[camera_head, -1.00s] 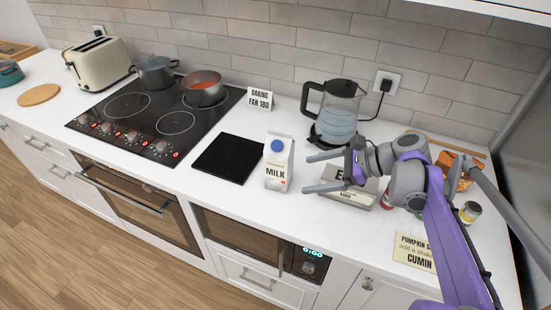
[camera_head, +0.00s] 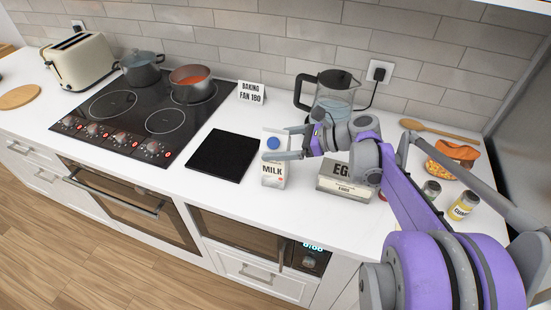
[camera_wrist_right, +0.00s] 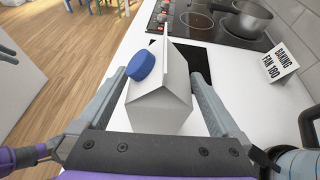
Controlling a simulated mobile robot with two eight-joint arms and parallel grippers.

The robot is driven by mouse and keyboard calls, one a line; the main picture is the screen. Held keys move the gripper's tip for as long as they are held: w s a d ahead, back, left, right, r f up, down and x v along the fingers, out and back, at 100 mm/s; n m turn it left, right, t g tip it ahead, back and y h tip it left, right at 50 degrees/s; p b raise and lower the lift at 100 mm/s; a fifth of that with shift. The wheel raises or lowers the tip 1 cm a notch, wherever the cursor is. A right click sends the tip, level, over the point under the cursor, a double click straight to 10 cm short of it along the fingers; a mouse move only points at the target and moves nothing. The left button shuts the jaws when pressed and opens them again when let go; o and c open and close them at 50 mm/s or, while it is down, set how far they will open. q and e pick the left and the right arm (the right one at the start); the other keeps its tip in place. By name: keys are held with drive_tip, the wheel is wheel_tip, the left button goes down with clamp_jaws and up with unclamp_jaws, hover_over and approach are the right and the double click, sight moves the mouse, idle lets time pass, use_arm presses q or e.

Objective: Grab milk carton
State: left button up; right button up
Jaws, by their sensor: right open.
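The milk carton (camera_head: 274,172) is white with a blue cap and stands upright on the counter, right of the black square mat. My right gripper (camera_head: 277,143) is open at the carton's upper part, partly covering it in the head view. In the right wrist view the carton (camera_wrist_right: 162,100) sits between the two open fingers (camera_wrist_right: 160,98), its blue cap toward the left finger. Clear contact with either finger cannot be told. My left gripper is not in view.
A black mat (camera_head: 222,155) lies left of the carton. An egg box (camera_head: 343,193) sits close on its right, and a kettle (camera_head: 332,92) stands behind. The cooktop (camera_head: 140,115) holds two pots. A "BAKING FAN 180" sign (camera_head: 251,93) stands behind the mat.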

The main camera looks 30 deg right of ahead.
drive_tip(key=shift+w+a+f, duration=0.15)
drive_tip(key=shift+w, duration=0.1)
clamp_jaws()
idle(0.3)
